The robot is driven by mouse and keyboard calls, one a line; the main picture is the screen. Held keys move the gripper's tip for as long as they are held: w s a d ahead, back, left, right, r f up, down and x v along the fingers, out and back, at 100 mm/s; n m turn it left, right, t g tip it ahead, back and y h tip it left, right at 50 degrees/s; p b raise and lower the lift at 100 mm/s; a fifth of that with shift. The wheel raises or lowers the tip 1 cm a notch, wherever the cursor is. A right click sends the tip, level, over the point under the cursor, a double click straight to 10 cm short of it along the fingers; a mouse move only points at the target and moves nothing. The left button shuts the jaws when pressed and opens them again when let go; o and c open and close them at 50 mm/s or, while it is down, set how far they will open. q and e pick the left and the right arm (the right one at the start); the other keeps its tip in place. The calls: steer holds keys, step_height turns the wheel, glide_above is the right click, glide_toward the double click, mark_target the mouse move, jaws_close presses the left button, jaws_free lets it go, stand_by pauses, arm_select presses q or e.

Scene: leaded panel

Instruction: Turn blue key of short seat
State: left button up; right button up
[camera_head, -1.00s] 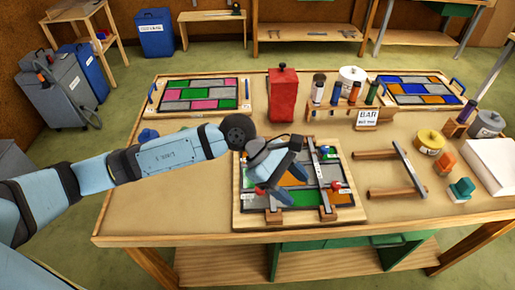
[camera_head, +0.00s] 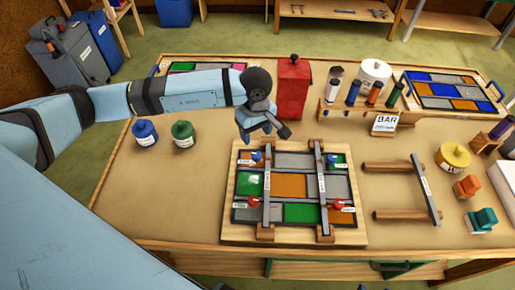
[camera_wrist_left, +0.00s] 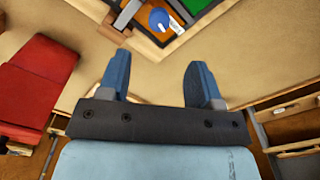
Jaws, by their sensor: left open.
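A leaded panel of green, orange and grey panes (camera_head: 292,187) lies on a wooden board (camera_head: 232,228) under two metal bars. Blue keys sit near the far ends of the left bar (camera_head: 256,157) and right bar (camera_head: 331,159). Red keys sit nearer me, left (camera_head: 253,203) and right (camera_head: 338,204). Labels are too small to read, so I cannot tell which seat is short. My left gripper (camera_head: 265,130) is open and empty, just beyond the panel's far edge. In the left wrist view its fingers (camera_wrist_left: 156,78) are apart, with one blue key (camera_wrist_left: 159,19) beyond them. My right gripper is out of view.
A red canister (camera_head: 293,90) stands close behind the left gripper. Blue (camera_head: 145,132) and green (camera_head: 183,134) jars stand left of the panel. A bottle rack (camera_head: 362,115) stands behind right; a bar on wooden pegs (camera_head: 425,190) lies right. The table's front left is clear.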

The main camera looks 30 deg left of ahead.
mark_target(256, 154)
arm_select(q)
step_height(256, 154, down, 9)
steer(key=shift+f+p, duration=0.1)
steer(key=shift+p, duration=0.6)
steer(key=shift+f, duration=0.4)
steer(key=shift+c, duration=0.2)
steer(key=c, duration=0.9)
